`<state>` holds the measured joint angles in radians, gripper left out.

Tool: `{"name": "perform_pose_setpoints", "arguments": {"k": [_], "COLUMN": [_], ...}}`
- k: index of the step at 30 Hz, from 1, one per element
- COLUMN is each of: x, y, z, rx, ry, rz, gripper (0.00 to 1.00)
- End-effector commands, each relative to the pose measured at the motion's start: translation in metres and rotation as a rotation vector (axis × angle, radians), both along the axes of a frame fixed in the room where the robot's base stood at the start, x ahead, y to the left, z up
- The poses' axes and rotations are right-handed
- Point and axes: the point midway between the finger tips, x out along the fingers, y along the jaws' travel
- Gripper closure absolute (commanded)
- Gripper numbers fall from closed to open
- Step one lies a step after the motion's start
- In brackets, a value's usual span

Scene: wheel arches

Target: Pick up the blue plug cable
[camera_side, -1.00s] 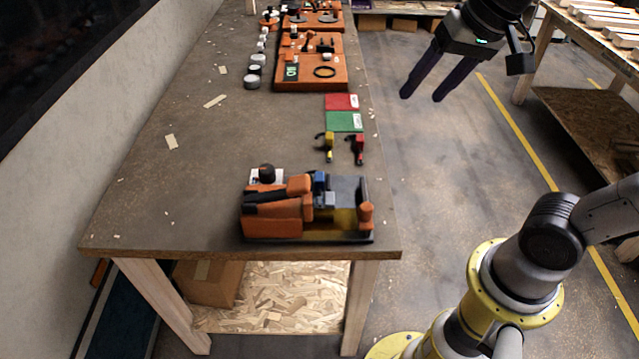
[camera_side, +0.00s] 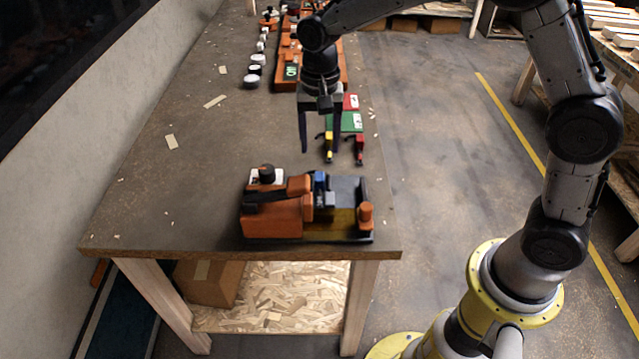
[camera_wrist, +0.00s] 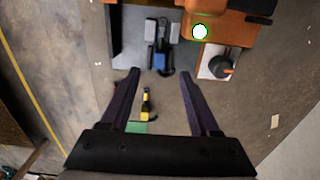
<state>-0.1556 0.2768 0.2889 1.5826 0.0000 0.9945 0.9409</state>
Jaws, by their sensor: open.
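The blue plug cable (camera_side: 319,181) sits at the top of the orange, black and yellow fixture (camera_side: 272,216) near the table's front end. In the wrist view the blue plug (camera_wrist: 160,62) shows straight ahead, just beyond and between the fingertips. It lies beside a grey block, with a dark part next to it. My gripper (camera_side: 318,144) points down over the table, behind the fixture in the side view. Its two dark purple fingers are apart with nothing between them. In the wrist view the gripper (camera_wrist: 160,74) is also open and empty.
A yellow plug (camera_side: 328,147) and a red plug (camera_side: 358,147) lie behind the fixture, near the green mat (camera_side: 338,122). A black knob (camera_side: 267,172) stands at the fixture's left. The table's left side is mostly clear. More orange boards (camera_side: 285,82) are farther back.

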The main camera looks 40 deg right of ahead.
Motion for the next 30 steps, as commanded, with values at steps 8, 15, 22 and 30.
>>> {"name": "perform_pose_setpoints", "arguments": {"k": [8,15,22,30], "x": [0.0,0.001,0.005,0.006], "y": [-0.001,-0.002,-0.005,-0.005], "z": [-0.045,-0.061,-0.093,-0.104], "rx": [-0.001,-0.001,-0.001,0.0], "ry": [0.002,0.002,0.002,-0.001], "rz": [0.0,0.0,0.0,0.0], "gripper": [0.38,0.38,0.38,0.38]}}
